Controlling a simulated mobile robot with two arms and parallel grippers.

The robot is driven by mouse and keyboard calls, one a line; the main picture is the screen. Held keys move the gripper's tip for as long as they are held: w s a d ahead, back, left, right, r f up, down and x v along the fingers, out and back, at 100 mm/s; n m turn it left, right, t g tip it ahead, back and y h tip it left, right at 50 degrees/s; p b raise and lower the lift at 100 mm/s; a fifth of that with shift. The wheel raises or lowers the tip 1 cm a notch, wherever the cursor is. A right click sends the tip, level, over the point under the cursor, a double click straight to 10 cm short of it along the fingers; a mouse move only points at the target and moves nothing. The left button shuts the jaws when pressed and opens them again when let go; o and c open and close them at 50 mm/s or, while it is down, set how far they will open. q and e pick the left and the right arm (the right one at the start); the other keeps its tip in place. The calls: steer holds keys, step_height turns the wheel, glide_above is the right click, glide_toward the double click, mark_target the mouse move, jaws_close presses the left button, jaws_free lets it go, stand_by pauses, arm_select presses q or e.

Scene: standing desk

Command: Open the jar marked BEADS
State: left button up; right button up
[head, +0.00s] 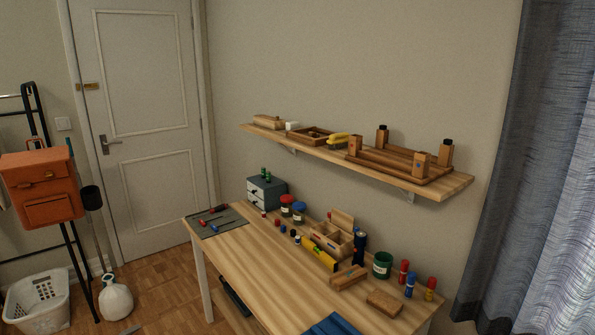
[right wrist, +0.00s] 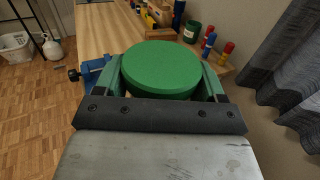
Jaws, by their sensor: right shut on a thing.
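In the right wrist view my right gripper (right wrist: 163,82) is shut on a round green lid (right wrist: 160,62), with one finger on each side of its rim. Anything under the lid is hidden, and no BEADS marking can be read. In the head view a jar with a red lid (head: 287,201) and a jar with a blue lid (head: 299,208) stand near the back of the desk. Their labels are too small to read. Neither of my grippers shows in the head view.
On the desk (head: 250,250) stand a green container (head: 382,266), a wooden box (head: 332,240) and several small bottles. A shelf (head: 440,187) hangs above.

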steer(key=shift+s+d+r, duration=0.2)
steer(key=shift+s+d, duration=0.2)
steer(key=shift+d, duration=0.05)
steer(key=shift+s+d+r, duration=0.2)
steer(key=shift+s+d, duration=0.2)
steer(key=shift+d, duration=0.05)
steer(key=d+r, duration=0.2)
steer(key=d, duration=0.5)
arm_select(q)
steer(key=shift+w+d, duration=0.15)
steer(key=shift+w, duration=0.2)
arm_select(e)
steer(key=s+a+r+m+h, duration=0.1)
steer(key=s+a+r+h, duration=0.1)
steer(key=s+a, duration=0.5)
steer(key=s+a+r+m+h, duration=0.1)
steer(key=s+a+r, duration=0.1)
steer(key=s+a, duration=0.6)
steer(key=shift+s+a+r+h, duration=0.15)
steer(key=shift+a+r+h, duration=0.25)
steer(key=shift+a, duration=0.55)
